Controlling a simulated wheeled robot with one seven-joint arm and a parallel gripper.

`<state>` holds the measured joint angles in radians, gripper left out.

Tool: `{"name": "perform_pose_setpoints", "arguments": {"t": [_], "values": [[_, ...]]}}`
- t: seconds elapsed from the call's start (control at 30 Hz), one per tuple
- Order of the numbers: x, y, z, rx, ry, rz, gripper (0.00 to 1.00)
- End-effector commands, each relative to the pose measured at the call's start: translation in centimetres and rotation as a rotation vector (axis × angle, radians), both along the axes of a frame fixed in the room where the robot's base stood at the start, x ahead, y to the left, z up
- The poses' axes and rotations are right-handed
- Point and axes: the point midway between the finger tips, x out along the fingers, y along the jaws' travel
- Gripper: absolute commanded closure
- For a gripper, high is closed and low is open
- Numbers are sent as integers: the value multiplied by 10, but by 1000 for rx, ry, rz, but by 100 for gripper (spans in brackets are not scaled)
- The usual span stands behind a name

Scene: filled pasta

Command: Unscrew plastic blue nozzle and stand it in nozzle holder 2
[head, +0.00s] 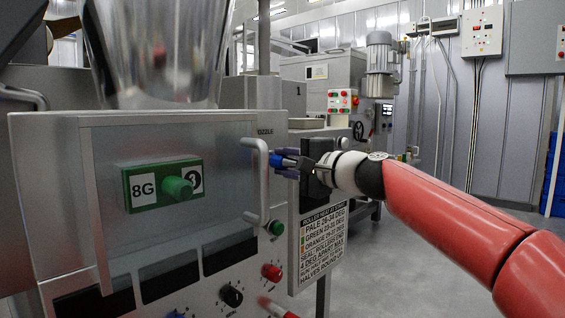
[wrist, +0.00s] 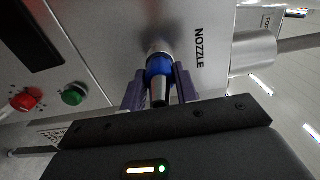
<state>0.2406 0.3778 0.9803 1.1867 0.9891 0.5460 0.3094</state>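The blue nozzle (wrist: 160,66) sits on a metal fitting on the machine's side panel, beside the word NOZZLE in the wrist view. Its grey tip points toward my wrist. My gripper (wrist: 160,90) has its two purple fingers on either side of the nozzle, close against it; firm contact is hard to tell. In the head view the blue nozzle (head: 276,160) shows as a small blue piece at the fingertips of my gripper (head: 285,163), partly hidden behind the panel handle. I cannot make out nozzle holder 2 in either view.
A metal handle (head: 258,185) stands out from the front panel close to my gripper. A green block marked 8G (head: 163,185) is behind the clear panel. Knobs, a green button (head: 276,228) and an instruction plate (head: 320,240) lie below. Open floor is at right.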

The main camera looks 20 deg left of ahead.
Motion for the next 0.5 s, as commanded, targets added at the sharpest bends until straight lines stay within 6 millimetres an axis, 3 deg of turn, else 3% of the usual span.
{"name": "perform_pose_setpoints", "arguments": {"t": [0.03, 0.2, 0.27, 0.37, 0.5], "values": [[0, 0, 0, 0, 0, 0, 78], [0, 0, 0, -1, -3, 0, 98], [0, 0, -2, -12, -32, 0, 98], [-1, 0, -7, -71, -185, 0, 98], [-1, 0, -8, -211, -525, -1, 98]]}}
